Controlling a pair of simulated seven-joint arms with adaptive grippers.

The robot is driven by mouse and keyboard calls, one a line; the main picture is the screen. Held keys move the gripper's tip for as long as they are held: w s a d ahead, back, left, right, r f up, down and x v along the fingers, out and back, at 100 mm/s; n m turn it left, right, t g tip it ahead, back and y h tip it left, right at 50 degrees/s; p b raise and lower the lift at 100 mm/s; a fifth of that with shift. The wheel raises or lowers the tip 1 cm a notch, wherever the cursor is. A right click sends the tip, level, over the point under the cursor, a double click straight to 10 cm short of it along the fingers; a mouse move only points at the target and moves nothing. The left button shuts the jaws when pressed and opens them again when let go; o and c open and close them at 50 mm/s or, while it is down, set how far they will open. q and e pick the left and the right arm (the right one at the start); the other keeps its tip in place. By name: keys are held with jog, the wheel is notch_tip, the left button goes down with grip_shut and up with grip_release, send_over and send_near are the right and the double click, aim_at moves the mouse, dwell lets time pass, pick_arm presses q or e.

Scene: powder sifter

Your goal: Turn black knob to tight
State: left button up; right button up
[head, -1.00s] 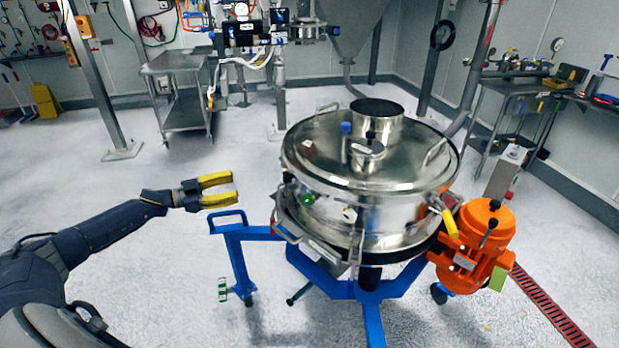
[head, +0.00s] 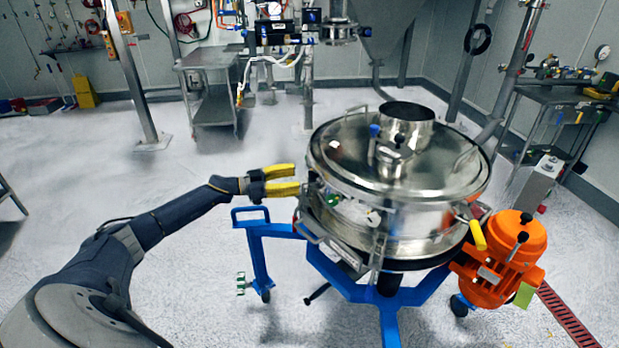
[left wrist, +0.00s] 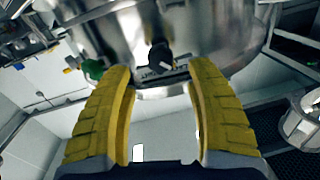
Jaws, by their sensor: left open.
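The black knob (left wrist: 160,58) sticks out from the sifter's steel side wall in the left wrist view, with a white mark on it and a label (left wrist: 165,72) behind it. I cannot pick the knob out in the head view. My left gripper (head: 299,180) has yellow fingers and is at the left side of the round steel sifter (head: 400,215). In the left wrist view the left gripper (left wrist: 160,68) is open, with the knob between and beyond its fingertips. No contact with the knob shows. My right gripper is not in view.
A green knob (left wrist: 93,68) is on the sifter wall, left of the black knob in the wrist view. The blue frame handle (head: 251,212) stands just below my left gripper. An orange motor (head: 507,258) is on the sifter's right.

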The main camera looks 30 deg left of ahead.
aim_at(308, 177)
pick_arm(q)
jog(key=shift+x, duration=2.75)
grip_shut()
